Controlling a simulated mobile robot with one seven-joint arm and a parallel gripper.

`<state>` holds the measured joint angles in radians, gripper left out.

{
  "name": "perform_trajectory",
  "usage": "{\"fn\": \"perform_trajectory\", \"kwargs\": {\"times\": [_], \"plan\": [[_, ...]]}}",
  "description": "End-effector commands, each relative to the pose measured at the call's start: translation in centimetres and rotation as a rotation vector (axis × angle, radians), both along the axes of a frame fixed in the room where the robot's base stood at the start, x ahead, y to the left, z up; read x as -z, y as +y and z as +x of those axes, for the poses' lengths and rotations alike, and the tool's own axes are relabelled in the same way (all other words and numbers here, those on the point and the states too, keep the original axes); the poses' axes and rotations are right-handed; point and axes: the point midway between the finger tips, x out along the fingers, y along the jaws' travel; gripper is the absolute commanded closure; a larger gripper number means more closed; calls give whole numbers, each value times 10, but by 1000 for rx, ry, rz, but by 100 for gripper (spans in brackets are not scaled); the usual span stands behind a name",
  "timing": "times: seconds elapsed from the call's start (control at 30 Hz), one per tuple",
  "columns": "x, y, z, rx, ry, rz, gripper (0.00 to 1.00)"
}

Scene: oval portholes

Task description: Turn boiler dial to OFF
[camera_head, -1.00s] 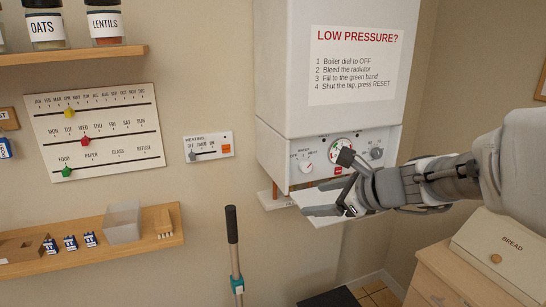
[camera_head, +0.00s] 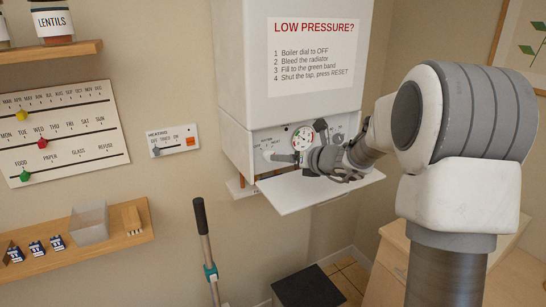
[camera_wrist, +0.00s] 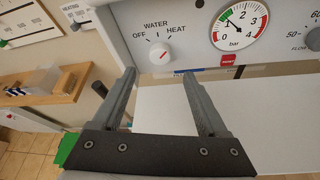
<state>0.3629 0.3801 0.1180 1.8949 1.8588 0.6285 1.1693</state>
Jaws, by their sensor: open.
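The white boiler (camera_head: 290,100) hangs on the wall. My gripper (camera_wrist: 159,75) is open and empty. Its two fingertips lie just below the dial in the picture, one towards each side, and I see no contact.
The pressure gauge (camera_wrist: 240,22) and red reset button (camera_wrist: 228,60) are right of the dial. A flow knob (camera_wrist: 314,38) is further right. A white flap (camera_head: 325,192) sticks out below the panel. A heating slider panel (camera_head: 172,141) is on the wall at left.

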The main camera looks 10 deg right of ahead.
Motion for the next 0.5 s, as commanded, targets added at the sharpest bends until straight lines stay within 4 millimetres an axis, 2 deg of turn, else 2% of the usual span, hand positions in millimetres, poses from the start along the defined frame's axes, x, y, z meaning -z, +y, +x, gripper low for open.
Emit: {"fn": "perform_trajectory", "kwargs": {"times": [0.3, 0.5], "plan": [[21, 22, 47, -1, 1, 0, 24], [28, 29, 64, -1, 1, -1, 24]]}}
